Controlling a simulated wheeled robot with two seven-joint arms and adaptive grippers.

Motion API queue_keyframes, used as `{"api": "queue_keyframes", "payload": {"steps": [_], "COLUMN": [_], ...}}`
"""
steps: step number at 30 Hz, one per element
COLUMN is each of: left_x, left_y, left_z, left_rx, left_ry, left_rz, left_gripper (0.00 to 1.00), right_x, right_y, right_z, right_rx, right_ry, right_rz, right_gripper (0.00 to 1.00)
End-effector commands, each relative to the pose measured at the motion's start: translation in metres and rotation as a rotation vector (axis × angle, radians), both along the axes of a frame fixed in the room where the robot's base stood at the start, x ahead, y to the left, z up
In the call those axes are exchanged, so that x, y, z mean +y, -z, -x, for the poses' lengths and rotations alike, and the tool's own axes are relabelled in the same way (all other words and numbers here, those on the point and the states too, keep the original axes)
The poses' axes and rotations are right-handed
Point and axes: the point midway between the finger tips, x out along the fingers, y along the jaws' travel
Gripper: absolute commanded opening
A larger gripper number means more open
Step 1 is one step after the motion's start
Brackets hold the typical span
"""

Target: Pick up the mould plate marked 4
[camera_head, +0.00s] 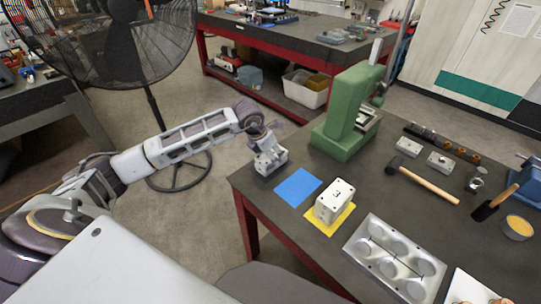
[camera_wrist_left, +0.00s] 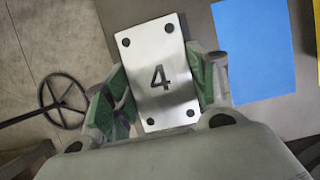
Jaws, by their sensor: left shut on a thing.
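The mould plate marked 4 (camera_wrist_left: 158,72) is a pale metal block with a dark number and a hole near each corner. My left gripper (camera_wrist_left: 155,95) is shut on it, with green-padded fingers on its two opposite sides. In the head view my left gripper (camera_head: 266,148) is at the table's left corner, with the plate (camera_head: 271,161) under it, partly covered. I cannot tell whether the plate touches the table. A similar block marked 3 (camera_head: 335,196) sits on a yellow square (camera_head: 342,219). My right gripper is not in view.
A bare blue square (camera_head: 298,187) lies just right of the held plate. A green press (camera_head: 348,120) stands behind it. A metal mould with round cavities (camera_head: 397,259), a hammer (camera_head: 424,178) and small parts are on the dark table (camera_head: 380,205). A black fan (camera_head: 112,40) stands behind my left arm.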

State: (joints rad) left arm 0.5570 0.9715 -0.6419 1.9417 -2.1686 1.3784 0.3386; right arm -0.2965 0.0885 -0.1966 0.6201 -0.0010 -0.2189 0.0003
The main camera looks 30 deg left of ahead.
Motion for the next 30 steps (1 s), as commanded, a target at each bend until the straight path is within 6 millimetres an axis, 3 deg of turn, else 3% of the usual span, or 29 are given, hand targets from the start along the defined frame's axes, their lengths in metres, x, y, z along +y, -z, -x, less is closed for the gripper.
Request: {"api": "queue_keyframes", "payload": {"steps": [11,21,30], "left_x": [0.0,0.0,0.0], "left_y": [-0.04,-0.082,-0.098], "left_z": [-0.002,-0.001,-0.001], "left_rx": [-0.007,-0.007,-0.005], "left_ry": [0.0,0.0,0.0], "left_rz": [0.001,0.001,0.001], "left_gripper": [0.14,0.14,0.14], "right_x": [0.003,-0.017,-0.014], "right_y": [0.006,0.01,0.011], "right_z": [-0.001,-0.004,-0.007], "right_rx": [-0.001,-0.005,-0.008], "right_ry": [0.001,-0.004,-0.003], "right_rz": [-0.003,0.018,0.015], "right_gripper": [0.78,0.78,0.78]}}
